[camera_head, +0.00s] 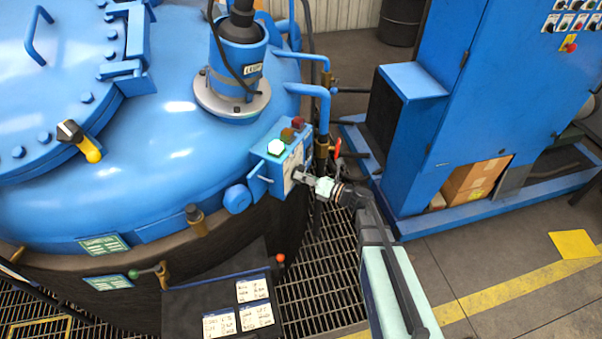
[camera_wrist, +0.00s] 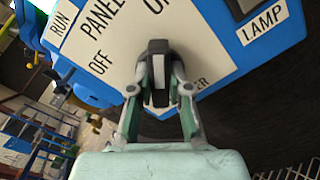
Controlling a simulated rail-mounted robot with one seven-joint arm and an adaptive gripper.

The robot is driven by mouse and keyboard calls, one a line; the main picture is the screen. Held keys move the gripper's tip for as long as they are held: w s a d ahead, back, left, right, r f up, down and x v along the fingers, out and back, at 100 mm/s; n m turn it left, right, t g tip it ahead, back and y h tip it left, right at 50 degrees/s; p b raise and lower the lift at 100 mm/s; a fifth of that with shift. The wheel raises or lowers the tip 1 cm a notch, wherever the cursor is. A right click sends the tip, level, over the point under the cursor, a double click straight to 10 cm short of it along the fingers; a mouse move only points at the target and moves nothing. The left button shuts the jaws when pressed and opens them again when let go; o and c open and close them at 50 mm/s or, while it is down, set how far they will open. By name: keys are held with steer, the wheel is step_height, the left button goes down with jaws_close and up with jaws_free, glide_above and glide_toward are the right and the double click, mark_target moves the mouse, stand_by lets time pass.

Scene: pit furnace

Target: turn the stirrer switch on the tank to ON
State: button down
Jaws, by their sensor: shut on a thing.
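The blue switch box (camera_head: 268,172) is fixed to the side of the blue tank (camera_head: 150,180). A label ending in ER is partly hidden by a finger. The black switch knob (camera_wrist: 158,48) stands up and down in the wrist picture, its upper end towards the cut-off label. My gripper (camera_wrist: 159,93) is shut on the knob, one finger on each side. In the head view my gripper (camera_head: 305,180) meets the box's front face.
A black desk with papers (camera_head: 250,290) is below. Grating and open floor lie between tank and blue cabinet (camera_head: 440,130).

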steer(key=shift+m, duration=0.5)
steer(key=c, duration=1.1)
jaws_free()
steer(key=v, duration=1.2)
